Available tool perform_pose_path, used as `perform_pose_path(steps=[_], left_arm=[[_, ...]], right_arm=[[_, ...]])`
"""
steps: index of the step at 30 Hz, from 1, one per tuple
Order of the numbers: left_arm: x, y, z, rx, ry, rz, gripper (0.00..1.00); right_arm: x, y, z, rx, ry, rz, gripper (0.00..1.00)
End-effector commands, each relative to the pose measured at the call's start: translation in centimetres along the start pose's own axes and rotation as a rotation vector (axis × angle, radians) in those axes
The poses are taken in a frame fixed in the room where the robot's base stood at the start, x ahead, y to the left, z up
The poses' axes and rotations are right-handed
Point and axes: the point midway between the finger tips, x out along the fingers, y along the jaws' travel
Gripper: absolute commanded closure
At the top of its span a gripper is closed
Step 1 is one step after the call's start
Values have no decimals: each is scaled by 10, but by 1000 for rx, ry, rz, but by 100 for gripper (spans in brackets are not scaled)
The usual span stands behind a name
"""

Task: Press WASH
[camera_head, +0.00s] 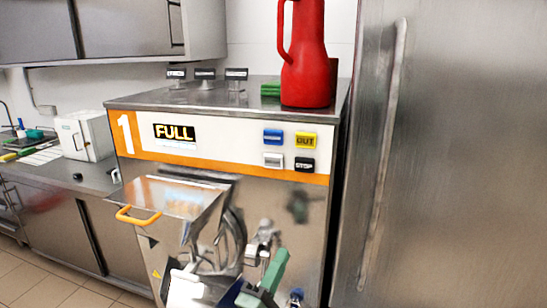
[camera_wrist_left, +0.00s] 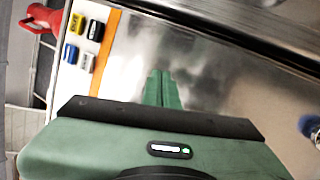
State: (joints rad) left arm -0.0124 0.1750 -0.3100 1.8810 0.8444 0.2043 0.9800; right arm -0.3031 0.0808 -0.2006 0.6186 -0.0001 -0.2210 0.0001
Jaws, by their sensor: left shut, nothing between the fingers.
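The batch freezer's front panel (camera_head: 225,140) carries a block of buttons at its upper right. They are a blue button (camera_head: 273,136), a yellow OUT button (camera_head: 306,141), a grey button (camera_head: 273,160) and a black STOP button (camera_head: 304,164). I cannot read WASH on the blue or grey one. My green left gripper (camera_head: 272,274) is low in front of the freezer, below the buttons and apart from them. In the left wrist view its fingers (camera_wrist_left: 162,88) are shut and empty, with the buttons at upper left. My right gripper is not in view.
A FULL display (camera_head: 175,132) is on the panel's left. A steel hopper with an orange handle (camera_head: 138,216) sticks out below it. A red jug (camera_head: 306,60) stands on top. A tall steel cabinet (camera_head: 450,150) closes off the right side. A counter with a white box (camera_head: 85,135) is left.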

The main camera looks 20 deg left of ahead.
Motion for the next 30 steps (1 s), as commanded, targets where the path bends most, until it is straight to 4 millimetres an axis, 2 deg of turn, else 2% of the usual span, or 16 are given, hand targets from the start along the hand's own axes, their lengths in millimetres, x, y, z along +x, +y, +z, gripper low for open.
perform_pose_path(steps=[1, 6, 9, 12, 15, 18, 30], left_arm=[[8, 28, 1, -62, 6, 59, 100], [22, 107, -1, -299, 19, 248, 100], [25, 144, -4, -424, 18, 339, 100], [25, 171, -6, -522, 13, 406, 100], [24, 188, -8, -587, 8, 449, 100], [24, 194, -9, -620, 6, 467, 100], [25, 195, -10, -623, 5, 471, 100]], right_arm=[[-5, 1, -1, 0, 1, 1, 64], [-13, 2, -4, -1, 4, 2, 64], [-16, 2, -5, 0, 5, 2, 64], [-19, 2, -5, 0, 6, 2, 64], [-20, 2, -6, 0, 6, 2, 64], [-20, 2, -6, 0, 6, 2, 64], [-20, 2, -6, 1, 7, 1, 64]])
